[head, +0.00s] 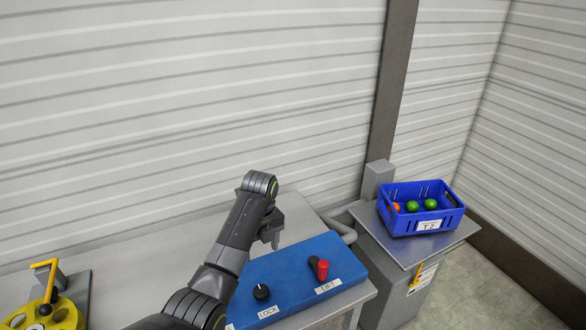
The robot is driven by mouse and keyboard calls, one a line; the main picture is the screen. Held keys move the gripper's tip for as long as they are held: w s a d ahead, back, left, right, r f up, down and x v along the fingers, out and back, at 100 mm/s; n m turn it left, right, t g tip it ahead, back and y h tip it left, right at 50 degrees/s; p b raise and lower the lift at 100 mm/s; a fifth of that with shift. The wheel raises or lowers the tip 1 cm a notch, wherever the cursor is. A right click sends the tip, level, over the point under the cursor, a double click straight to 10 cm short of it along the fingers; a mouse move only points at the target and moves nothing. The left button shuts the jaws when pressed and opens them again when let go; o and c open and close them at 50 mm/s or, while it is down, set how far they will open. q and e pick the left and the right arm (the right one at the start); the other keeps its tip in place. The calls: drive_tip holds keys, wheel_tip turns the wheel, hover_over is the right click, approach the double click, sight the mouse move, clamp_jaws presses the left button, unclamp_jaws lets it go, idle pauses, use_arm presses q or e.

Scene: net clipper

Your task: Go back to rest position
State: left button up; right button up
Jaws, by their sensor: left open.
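My left gripper (273,233) hangs above the far edge of the blue control panel (300,275), with its arm reaching in from the bottom. It is open and seems empty, though its fingers are small and partly hidden. My right gripper is not in view. The panel carries a black knob (262,292) by a LOCK label and a red-topped lever (322,269) by a LIFT label. The gripper is apart from both controls. My arm hides the panel's left part.
The grey table (120,290) holds a yellow round fixture with a handle (48,312) at the left. At the right, a blue crate (425,222) marked T 2 holds green and orange balls on a metal stand (455,238). A ribbed wall closes the back.

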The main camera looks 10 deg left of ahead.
use_arm(q)
drive_tip(key=s+a+f+n+t, duration=0.1)
drive_tip(key=s+a+f+n, duration=0.4)
drive_tip(key=s+n, duration=0.25)
drive_tip(key=s+a+f+n+t, duration=0.1)
drive_tip(key=s+a+f+n, duration=0.3)
drive_tip(key=s+f+n, duration=0.4)
drive_tip(key=s+a+r+n+t, duration=0.1)
drive_tip(key=s+a+r+n, duration=0.2)
drive_tip(key=s, duration=0.5)
drive_tip(key=s+r+n+t+y, duration=0.1)
drive_tip(key=s+r+n, duration=0.1)
drive_tip(key=s+n, duration=0.4)
drive_tip(key=s+a+r+n, duration=0.2)
drive_tip(key=s+r+n, duration=0.15)
drive_tip(key=s, duration=0.55)
wheel_tip(320, 180, down, 33)
drive_tip(key=a+g+b, duration=0.1)
drive_tip(key=a+b, duration=0.1)
drive_tip(key=b, duration=0.5)
drive_tip(key=s+d+f+b, duration=0.1)
drive_tip(key=s+f+b, duration=0.1)
drive_tip(key=s+f, duration=0.5)
drive_tip(key=s+f+g+b, duration=0.1)
drive_tip(key=s+f+b, duration=0.2)
drive_tip(key=s+f, duration=0.4)
drive_tip(key=shift+s+d+f+h, duration=0.2)
drive_tip(key=shift+d+f+h, duration=0.15)
drive_tip(key=shift+f, duration=2.85)
